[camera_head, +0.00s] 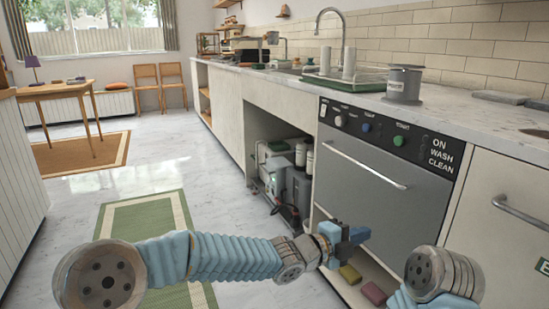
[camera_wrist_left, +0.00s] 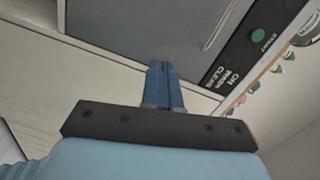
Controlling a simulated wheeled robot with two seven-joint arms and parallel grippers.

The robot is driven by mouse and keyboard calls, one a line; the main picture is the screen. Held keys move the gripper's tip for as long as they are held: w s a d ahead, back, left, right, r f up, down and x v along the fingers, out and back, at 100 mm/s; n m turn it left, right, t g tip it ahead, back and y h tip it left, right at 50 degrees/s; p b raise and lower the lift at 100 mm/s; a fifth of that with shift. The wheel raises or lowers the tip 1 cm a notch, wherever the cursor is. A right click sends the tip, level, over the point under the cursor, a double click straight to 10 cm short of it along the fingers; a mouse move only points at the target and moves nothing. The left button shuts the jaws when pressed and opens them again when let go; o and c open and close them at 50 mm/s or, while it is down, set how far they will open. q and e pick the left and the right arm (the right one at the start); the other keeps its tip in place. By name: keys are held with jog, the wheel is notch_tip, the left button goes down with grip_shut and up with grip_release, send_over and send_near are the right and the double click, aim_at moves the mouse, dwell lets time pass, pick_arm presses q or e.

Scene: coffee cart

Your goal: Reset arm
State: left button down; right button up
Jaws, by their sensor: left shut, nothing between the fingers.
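My left arm comes in from the left in the head view, low in front of the counter. Its gripper (camera_head: 352,239) has blue fingers and points right, in front of the lower part of the dishwasher (camera_head: 362,168). In the left wrist view the two blue fingers (camera_wrist_left: 164,86) lie together, shut, with nothing between them. The dishwasher's dark control panel (camera_wrist_left: 238,62) with a green button is beyond them. Part of my right arm shows at the lower right of the head view; its gripper is out of the picture.
The marble counter (camera_head: 448,108) holds a grey canister (camera_head: 404,86) and a green dish rack (camera_head: 345,80). A yellow sponge (camera_head: 350,274) and a red one (camera_head: 374,293) lie low by the dishwasher. The floor at left is open, with a green rug (camera_head: 118,229).

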pick_arm(q)
jog(key=s+a+f+n+y+p, duration=0.1)
jog(key=a+f+n+y+p, duration=0.15)
jog(key=a+f+n, duration=0.75)
jog(key=s+a+f+n+y+p, duration=0.1)
jog(key=a+f+n+y, duration=0.35)
jog(key=a+f, duration=0.6)
jog(key=s+a+f+n+g+y+p, duration=0.2)
jog(key=s+a+f+n+g, duration=0.1)
jog(key=s+a+f+n, duration=0.4)
jog(key=s+a+f+n+g+y+p, duration=0.1)
jog(key=s+a+f+n+g+y, duration=0.1)
jog(key=s+a+f+n, duration=0.6)
jog(key=s+n, duration=0.1)
jog(key=s, duration=0.5)
jog(key=shift+s+a+n+g+y+p, duration=0.15)
jog(key=shift+a+n+g+y+p, duration=0.15)
jog(key=shift+n+g+p, duration=0.1)
